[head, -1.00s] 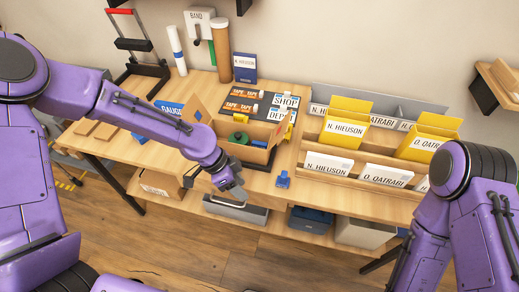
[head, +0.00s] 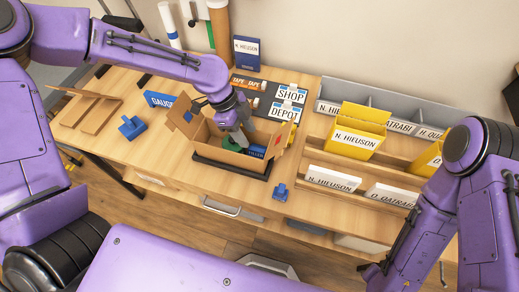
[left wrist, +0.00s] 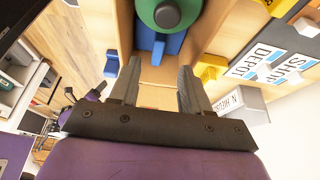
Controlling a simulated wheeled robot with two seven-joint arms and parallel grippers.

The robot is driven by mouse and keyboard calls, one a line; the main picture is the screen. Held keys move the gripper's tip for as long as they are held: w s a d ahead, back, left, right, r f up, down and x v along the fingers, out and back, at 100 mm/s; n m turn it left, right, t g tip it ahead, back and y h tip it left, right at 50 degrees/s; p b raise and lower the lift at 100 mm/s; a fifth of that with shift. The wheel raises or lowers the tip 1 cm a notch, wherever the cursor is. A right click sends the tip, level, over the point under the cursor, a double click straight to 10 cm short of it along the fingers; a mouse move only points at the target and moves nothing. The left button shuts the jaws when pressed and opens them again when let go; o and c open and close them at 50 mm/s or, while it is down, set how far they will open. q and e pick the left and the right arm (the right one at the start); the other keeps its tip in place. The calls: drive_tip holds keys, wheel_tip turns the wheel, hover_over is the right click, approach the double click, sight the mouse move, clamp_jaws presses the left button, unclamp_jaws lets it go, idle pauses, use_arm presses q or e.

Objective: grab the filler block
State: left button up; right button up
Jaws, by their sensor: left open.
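An open cardboard box (head: 215,155) stands on the wooden bench. Inside it lies a blue block with white lettering (head: 257,152), which looks like the filler block; the print is too small to read surely. A green round thing (head: 231,143) lies beside it. My left gripper (head: 243,142) points down into the box, close to both. In the left wrist view the open, empty fingers (left wrist: 159,70) lie just short of the green round thing (left wrist: 167,14) and a blue piece (left wrist: 172,45). My right arm shows at the right; its gripper is not seen.
Box flaps stand up around the opening. A blue stamp-like piece (head: 280,192) lies in front of the box, another (head: 131,127) to its left. A grey file rack (head: 390,118) with yellow folders (head: 355,131) fills the right side.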

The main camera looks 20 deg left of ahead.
sight(257, 149)
use_arm(q)
drive_tip(key=shift+s+x, duration=0.25)
drive_tip(key=shift+x, duration=0.8)
drive_tip(key=x, duration=0.2)
drive_tip(key=p+x, duration=0.1)
drive_tip(key=x, duration=0.2)
drive_tip(key=shift+w+d, duration=0.15)
drive_tip(key=shift+d, duration=0.2)
clamp_jaws()
